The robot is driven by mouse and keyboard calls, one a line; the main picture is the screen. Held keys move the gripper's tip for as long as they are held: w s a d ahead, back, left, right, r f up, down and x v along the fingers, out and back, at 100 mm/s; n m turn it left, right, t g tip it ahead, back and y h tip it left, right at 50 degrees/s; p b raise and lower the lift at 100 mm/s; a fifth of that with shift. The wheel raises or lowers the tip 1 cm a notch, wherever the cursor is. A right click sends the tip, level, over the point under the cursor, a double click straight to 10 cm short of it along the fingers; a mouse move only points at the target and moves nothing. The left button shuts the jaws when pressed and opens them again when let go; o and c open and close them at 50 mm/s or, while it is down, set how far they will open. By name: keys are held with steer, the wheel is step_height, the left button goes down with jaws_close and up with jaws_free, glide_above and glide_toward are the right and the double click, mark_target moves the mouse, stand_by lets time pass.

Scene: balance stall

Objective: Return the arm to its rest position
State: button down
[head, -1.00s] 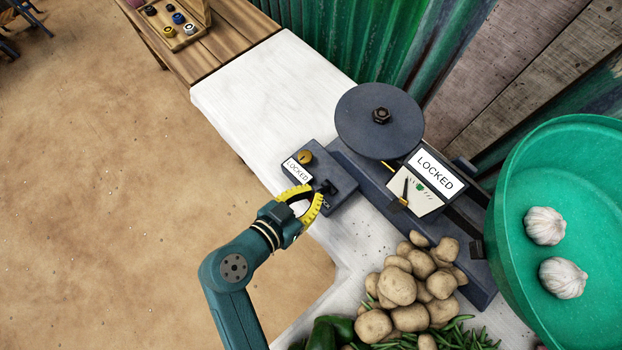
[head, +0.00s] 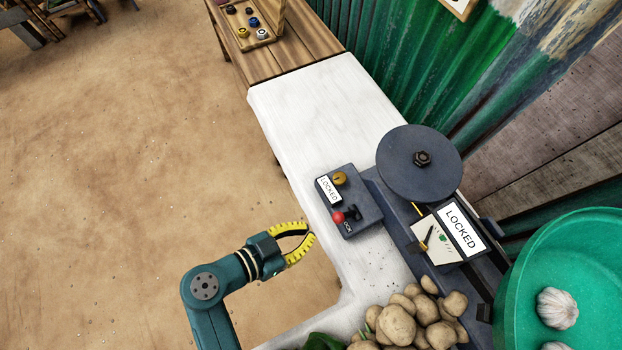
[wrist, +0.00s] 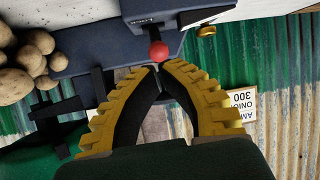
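My gripper (head: 311,233) is empty, with its curved yellow fingers drawn together at the tips. It is left of and below the dark control box (head: 367,203), apart from it, beside the counter edge.
The balance has a round dark plate (head: 420,162) and a dial sign reading LOCKED (head: 461,232). A green bowl (head: 530,255) with garlic and a heap of potatoes (head: 397,325) stand at the right and front. Open sandy floor (head: 130,190) lies left of the white counter (head: 320,105).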

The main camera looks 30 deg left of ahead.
stand_by(0.4)
steer(key=w+d+r+t+y, duration=0.2)
steer(key=w+d+r+y, duration=0.2)
steer(key=w+r, duration=1.1)
steer(key=d+r+n+t, duration=0.1)
steer(key=d+r+t, duration=0.4)
steer(key=r, duration=0.9)
steer(key=s+d+r+n+t+p, duration=0.1)
steer(key=s+d+r+t, duration=0.1)
steer(key=d+r, duration=0.35)
steer(key=s+d+r+n+t, duration=0.1)
steer(key=s+d+r+t, duration=0.15)
steer(key=r, duration=0.65)
step_height(320, 180, up, 38)
steer(key=p, duration=3.8)
steer(key=shift+a+g+y, duration=0.15)
steer(key=shift+g+y, duration=0.25)
steer(key=shift+g, duration=0.05)
steer(key=shift+w, duration=0.1)
